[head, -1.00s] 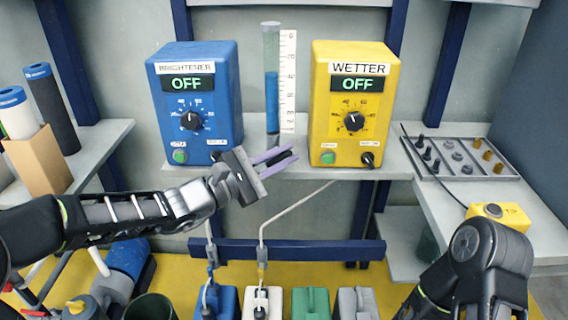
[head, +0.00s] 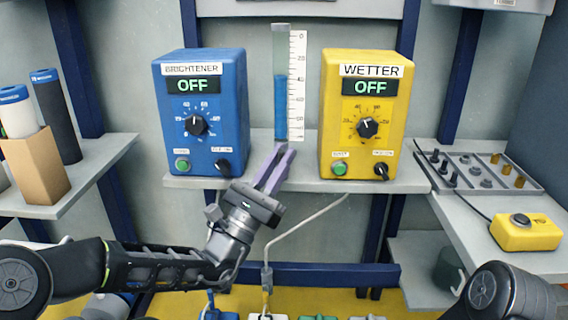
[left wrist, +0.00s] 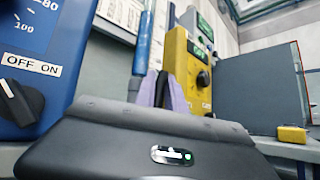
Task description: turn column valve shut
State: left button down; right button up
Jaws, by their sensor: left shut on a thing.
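The clear column (head: 280,55) stands upright between the two boxes, with blue liquid (head: 281,110) filling its lower part, up to about the 40 mark of the white scale (head: 298,85). My left gripper (head: 276,158) is at the foot of the column, its purple fingers pointing up and shut on the column valve. The fingers hide the valve, so its handle angle cannot be told. In the left wrist view the fingers (left wrist: 164,92) are close together, with the column (left wrist: 143,55) just behind them. My right arm shows at lower right, its gripper out of view.
The blue BRIGHTENER box (head: 238,110) stands close left of the left gripper, the yellow WETTER box (head: 330,110) to the right; both displays read OFF. A grey tray (head: 530,186) of small parts and a yellow button box (head: 526,234) lie on the right-hand shelf.

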pick_arm(q)
jog(key=shift+a+n+t+y, duration=0.15)
jog(key=shift+n+t+y, duration=0.35)
jog(key=shift+n+t, duration=0.45)
jog(key=shift+n, duration=0.25)
jog(key=c, duration=1.4)
grip_release()
jog(key=shift+c, duration=0.2)
jog(key=shift+r, duration=0.1)
